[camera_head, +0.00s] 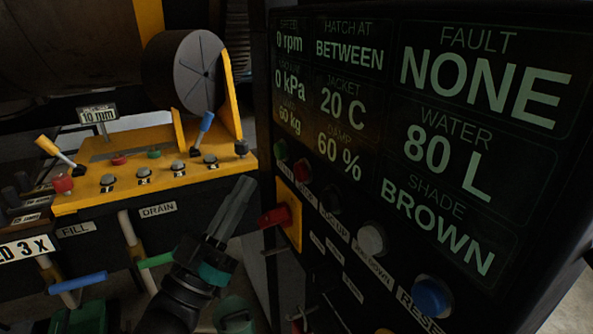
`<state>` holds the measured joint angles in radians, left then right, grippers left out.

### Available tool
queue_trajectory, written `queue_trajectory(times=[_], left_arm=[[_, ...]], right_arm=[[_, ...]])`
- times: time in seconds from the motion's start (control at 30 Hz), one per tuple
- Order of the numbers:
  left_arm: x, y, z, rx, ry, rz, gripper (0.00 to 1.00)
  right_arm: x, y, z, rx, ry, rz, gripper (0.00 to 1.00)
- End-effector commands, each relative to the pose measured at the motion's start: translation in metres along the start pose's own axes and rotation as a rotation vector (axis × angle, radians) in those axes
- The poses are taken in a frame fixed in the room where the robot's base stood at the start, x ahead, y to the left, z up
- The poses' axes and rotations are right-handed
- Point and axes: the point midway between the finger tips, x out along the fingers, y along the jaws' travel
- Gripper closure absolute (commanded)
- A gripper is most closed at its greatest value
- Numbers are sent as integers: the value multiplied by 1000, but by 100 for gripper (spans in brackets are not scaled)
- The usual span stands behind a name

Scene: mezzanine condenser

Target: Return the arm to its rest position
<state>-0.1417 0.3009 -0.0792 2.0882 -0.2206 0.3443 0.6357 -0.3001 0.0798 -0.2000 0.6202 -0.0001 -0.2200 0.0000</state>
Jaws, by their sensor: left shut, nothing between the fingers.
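My left gripper (232,205) shows in the lower middle of the head view, its dark fingers together and empty, pointing up and slightly right. It is in front of the gap between the yellow control console (130,172) and the dark display panel (440,120). The fingertips appear apart from the console's front edge and left of the red rotary switch (274,217); the exact distance cannot be told. My right gripper is not in view.
The panel's buttons include a blue one (432,297) and a grey one (372,239). The console carries a yellow-handled lever (54,150), a blue-handled lever (206,122) and several knobs. Below hang a blue handle (78,283) and a green handle (156,260). A grey cylinder (198,72) stands behind.

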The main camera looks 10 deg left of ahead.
Motion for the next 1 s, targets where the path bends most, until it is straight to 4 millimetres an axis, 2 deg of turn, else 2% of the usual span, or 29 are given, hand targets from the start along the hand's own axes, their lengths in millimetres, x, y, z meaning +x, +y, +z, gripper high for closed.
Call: queue_trajectory(times=[0.47,0.57,0.67,0.77,0.8,0.87,1.0], left_arm=[[0,0,0,0,0,0,100],[-3,-2,8,0,-14,-9,100],[-15,-11,38,0,-72,-42,100],[-39,-24,89,1,-176,-98,100],[-52,-30,113,1,-227,-124,100],[-73,-37,148,2,-305,-160,100],[-130,-49,226,5,-493,-234,100]], right_arm=[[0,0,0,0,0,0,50],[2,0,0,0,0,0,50],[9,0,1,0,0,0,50],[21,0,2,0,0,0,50],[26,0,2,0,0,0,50],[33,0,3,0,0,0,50],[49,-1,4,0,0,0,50]])
